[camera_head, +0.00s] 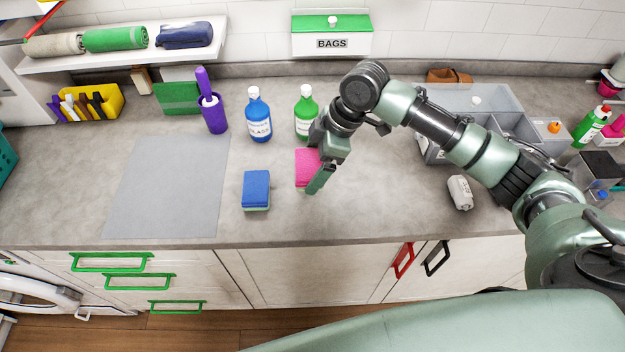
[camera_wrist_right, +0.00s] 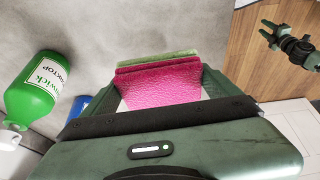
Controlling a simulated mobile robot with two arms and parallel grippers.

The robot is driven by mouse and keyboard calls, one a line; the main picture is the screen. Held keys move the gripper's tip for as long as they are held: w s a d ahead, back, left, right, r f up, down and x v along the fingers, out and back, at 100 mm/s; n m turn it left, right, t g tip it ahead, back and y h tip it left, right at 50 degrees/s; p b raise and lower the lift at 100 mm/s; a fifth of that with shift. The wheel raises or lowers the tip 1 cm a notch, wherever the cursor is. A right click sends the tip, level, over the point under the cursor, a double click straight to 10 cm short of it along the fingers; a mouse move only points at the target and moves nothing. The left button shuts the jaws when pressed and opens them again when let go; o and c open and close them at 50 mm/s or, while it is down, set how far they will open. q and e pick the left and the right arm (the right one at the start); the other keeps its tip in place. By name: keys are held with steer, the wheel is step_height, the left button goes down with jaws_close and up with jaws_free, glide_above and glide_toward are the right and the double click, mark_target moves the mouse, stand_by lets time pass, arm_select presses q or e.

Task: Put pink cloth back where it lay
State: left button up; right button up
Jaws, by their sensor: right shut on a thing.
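The pink cloth (camera_head: 306,160) is at the middle of the counter, partly hidden behind my right gripper (camera_head: 318,178). In the right wrist view the pink cloth (camera_wrist_right: 160,86) sits between the two fingers of my right gripper, which is shut on it. A green layer shows along its far edge there. I cannot tell whether it touches the counter. My left gripper (camera_wrist_right: 268,33) shows small at the top right of the right wrist view, over the wooden floor, its fingers apart and empty. It is not in the head view.
A blue sponge-like block (camera_head: 256,188) lies left of the pink cloth. Blue (camera_head: 258,118) and green (camera_head: 306,112) bottles stand behind. A grey mat (camera_head: 168,185) lies bare at left.

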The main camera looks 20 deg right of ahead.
mark_target(312, 173)
step_height(312, 173, down, 3)
steer(key=shift+f, duration=0.15)
step_height(312, 173, down, 4)
steer(key=shift+r+p, duration=0.25)
steer(key=shift+p, duration=0.35)
steer(key=shift+f, duration=0.4)
steer(key=o, duration=0.9)
steer(key=shift+f, duration=0.1)
steer(key=shift+r, duration=0.2)
steer(key=shift+d+r, duration=0.15)
steer(key=shift+r, duration=0.15)
steer(key=b+v, duration=0.2)
steer(key=v, duration=0.9)
steer(key=shift+r, duration=0.15)
